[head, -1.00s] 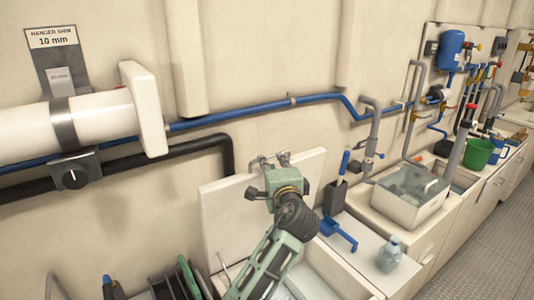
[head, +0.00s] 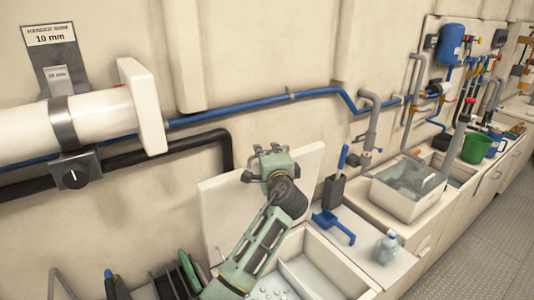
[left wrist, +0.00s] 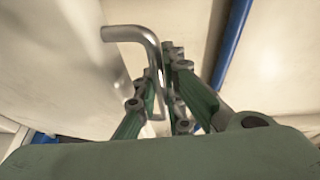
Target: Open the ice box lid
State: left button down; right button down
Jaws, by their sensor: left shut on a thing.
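The ice box lid (head: 222,210) is a pale flat panel standing raised, near upright, at the back of the ice box (head: 340,268). The box's inside is open to view, with a divider and small clear pieces of ice at the bottom left. My left gripper (head: 268,158) is at the upper part of the lid, with my arm crossing in front of it. In the left wrist view, the gripper (left wrist: 162,95) is shut on a bent metal handle (left wrist: 130,34) beside a pale panel. My right gripper is not in view.
A blue scoop (head: 333,226), a dark holder (head: 334,188) and a clear bottle (head: 386,247) are on the counter right of the box. Blue pipe (head: 250,108) and black pipe (head: 190,147) run along the wall behind. Reels and cords (head: 165,285) are at lower left.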

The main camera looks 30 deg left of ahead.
pick_arm(q)
jog(key=shift+f, duration=0.1)
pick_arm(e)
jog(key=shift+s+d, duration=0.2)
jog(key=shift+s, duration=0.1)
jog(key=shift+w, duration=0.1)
